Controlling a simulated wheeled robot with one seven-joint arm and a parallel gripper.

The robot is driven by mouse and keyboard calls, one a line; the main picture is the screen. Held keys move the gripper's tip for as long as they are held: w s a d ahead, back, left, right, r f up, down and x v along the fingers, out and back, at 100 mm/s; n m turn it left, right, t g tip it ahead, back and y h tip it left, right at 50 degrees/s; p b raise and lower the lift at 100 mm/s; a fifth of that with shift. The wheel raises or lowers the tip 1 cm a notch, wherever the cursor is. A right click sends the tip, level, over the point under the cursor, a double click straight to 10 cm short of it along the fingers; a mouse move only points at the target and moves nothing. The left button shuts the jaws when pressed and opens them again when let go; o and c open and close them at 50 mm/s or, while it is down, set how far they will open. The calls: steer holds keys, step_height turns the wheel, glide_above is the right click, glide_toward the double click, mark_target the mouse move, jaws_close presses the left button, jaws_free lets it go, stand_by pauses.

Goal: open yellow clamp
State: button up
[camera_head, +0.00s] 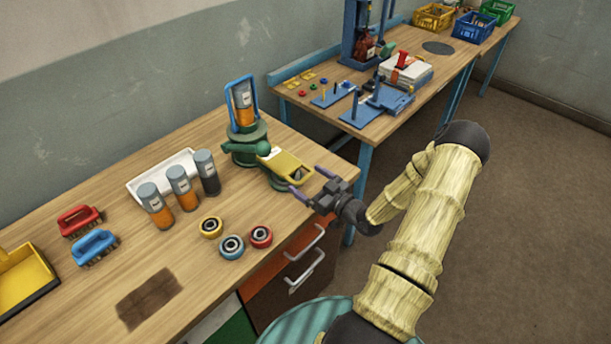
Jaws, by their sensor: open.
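The yellow clamp (286,162) is a flat yellow plate on a green fixture (247,143) at the right end of the near bench. It lies slightly tilted, with a small opening near its right end; I cannot tell from this view whether it is latched. A blue frame (229,101) stands upright on the fixture around a grey and orange canister (243,106). My gripper (305,180) is open and empty, with its purple-tipped fingers spread. It is just to the right of the clamp and appears apart from it.
Several grey-capped canisters (181,186) stand by a white tray (150,178), left of the fixture. Ring-shaped rollers (232,246) lie near the bench's front edge. Red and blue brushes (95,246) and a yellow bin (22,280) are at left. A second bench (430,95) stands behind.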

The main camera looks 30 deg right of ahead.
steer(key=shift+x, duration=0.9)
